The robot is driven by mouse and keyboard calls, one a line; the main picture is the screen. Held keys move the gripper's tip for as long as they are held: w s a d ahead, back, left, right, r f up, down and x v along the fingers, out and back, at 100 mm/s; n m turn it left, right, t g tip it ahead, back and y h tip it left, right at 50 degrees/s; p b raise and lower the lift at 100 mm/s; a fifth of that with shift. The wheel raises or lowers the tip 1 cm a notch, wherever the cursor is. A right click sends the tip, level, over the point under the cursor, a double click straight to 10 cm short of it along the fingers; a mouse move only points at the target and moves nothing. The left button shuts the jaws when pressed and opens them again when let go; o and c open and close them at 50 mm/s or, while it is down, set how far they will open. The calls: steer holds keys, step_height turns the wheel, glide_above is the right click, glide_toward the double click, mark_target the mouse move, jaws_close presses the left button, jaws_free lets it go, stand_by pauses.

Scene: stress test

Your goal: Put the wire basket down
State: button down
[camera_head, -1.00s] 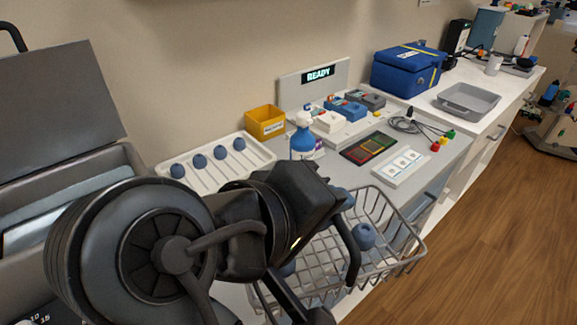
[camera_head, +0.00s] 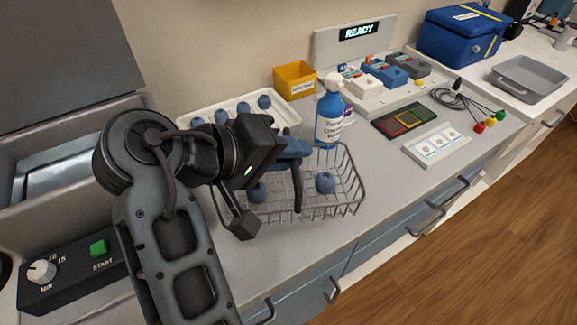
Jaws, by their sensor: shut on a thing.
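The grey wire basket (camera_head: 348,203) is at the middle of the head view, over the pale counter in front of the blue spray bottle. It looks about level; I cannot tell whether its bottom touches the counter. Two blue round pieces, one on the right (camera_head: 325,182) and one on the left (camera_head: 257,192), lie inside. My gripper (camera_head: 270,212) reaches in from the left and is shut on the basket at its left part. The gripper body hides the basket's left rim and the exact grip.
A white tray (camera_head: 222,107) with several blue round pieces, a yellow bin (camera_head: 295,79) and the spray bottle (camera_head: 331,117) stand behind the basket. A dark colored panel (camera_head: 405,121) and white plate (camera_head: 437,145) lie right. Counter (camera_head: 305,240) in front is clear.

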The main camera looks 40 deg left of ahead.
mark_target(288, 190)
steer(key=shift+a+f, duration=0.25)
steer(key=shift+f, duration=1.9)
steer(key=c, duration=1.1)
jaws_free()
steer(key=shift+f, duration=0.1)
steer(key=v, duration=1.2)
steer(key=shift+b, duration=0.4)
